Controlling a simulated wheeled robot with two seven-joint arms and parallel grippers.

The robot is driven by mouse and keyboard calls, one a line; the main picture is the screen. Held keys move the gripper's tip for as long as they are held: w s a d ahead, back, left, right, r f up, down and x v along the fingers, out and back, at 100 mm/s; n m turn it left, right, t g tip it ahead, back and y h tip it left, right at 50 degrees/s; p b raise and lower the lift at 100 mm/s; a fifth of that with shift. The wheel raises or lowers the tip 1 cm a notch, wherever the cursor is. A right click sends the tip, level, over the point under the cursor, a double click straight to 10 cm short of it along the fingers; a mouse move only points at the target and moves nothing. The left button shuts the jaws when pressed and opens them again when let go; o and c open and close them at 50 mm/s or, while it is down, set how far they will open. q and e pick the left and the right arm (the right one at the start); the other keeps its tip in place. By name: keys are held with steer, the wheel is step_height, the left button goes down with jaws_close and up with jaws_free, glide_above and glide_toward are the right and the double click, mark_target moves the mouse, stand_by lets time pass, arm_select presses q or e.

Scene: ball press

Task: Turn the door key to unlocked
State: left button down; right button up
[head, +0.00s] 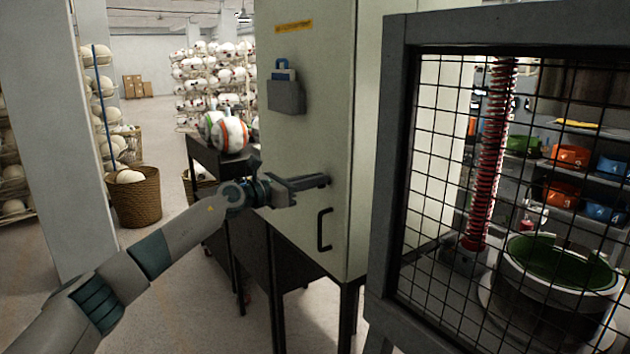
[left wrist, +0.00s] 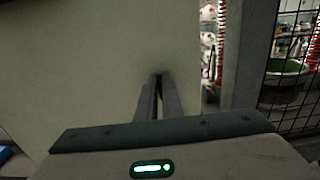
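The pale cabinet door (head: 335,130) stands in the middle of the head view, with a dark bar handle (head: 324,230) low on it. My left gripper (head: 326,181) reaches in from the left, its fingertips at the door face just above the handle. In the left wrist view its two fingers (left wrist: 158,78) lie close together, with a thin dark gap between them, and their tips meet at the door. The door key is hidden at the fingertips; the fingers appear shut on it. Its turn angle cannot be seen. My right gripper is not in view.
A mesh-guarded press (head: 492,150) with a red spring and a green-lined bowl stands close on the right. A dark cart (head: 215,160) with balls is behind my left arm. A wicker basket (head: 135,198) stands at the left. A grey holder (head: 286,97) hangs on the cabinet.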

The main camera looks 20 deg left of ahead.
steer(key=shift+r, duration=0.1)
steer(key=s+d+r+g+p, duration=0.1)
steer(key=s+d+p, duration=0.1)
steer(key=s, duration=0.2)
arm_select(q)
steer(key=shift+w+a+f+n+p, duration=0.2)
steer(key=shift+n+p, duration=1.9)
steer(key=shift+n, duration=0.9)
steer(key=shift+w+a+f+n+p, duration=0.1)
steer(key=shift+a+f+n+p, duration=0.1)
steer(key=shift+n+p, duration=2.35)
steer(key=shift+w+a+f+n+p, duration=0.15)
steer(key=shift+n+p, duration=1.5)
steer(key=shift+n, duration=1.8)
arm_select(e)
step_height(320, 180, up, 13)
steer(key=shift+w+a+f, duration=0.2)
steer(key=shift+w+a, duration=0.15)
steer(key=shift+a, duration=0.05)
arm_select(q)
steer(key=shift+f, duration=0.1)
steer(key=c, duration=1.9)
jaws_free()
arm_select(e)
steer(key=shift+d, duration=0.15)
